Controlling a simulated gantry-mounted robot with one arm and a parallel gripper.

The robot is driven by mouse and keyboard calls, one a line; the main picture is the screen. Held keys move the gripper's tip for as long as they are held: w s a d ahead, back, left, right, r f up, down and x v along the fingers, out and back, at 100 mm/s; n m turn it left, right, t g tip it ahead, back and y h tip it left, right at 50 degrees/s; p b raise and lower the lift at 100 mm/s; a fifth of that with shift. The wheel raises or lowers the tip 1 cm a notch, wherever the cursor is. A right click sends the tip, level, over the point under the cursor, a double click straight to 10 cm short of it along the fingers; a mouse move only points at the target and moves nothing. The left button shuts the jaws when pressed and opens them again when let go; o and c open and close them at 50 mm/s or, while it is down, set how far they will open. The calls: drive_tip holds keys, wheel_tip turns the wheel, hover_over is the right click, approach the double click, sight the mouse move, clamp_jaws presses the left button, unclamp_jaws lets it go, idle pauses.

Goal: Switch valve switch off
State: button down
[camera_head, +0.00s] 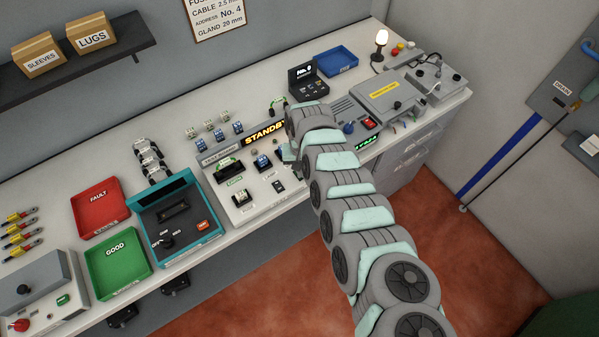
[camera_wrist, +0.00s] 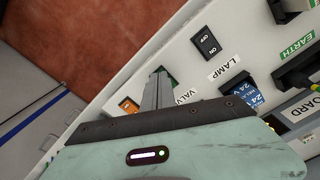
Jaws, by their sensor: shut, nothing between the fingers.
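In the wrist view my gripper (camera_wrist: 160,74) has its two fingers closed together, with nothing between them. They reach over the board beside the white VALVE label (camera_wrist: 186,96). The fingers cover most of the spot by that label; a small green bit (camera_wrist: 174,79) shows just right of them, probably part of the valve switch. I cannot tell the switch's position or whether the fingers touch it. In the head view my arm hides most of my gripper and the valve switch at the right end of the test board (camera_head: 222,155).
The black lamp switch (camera_wrist: 207,42) sits close beside, with its LAMP label (camera_wrist: 223,67). An orange part (camera_wrist: 129,105) lies left of the fingers. A blue 24 V block (camera_wrist: 241,90) stands to the right. The board's display (camera_head: 265,132) reads STANDBY.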

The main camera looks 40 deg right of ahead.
wheel_tip(320, 180, up, 7)
drive_tip(key=p, duration=0.7)
drive_tip(key=shift+p, duration=0.4)
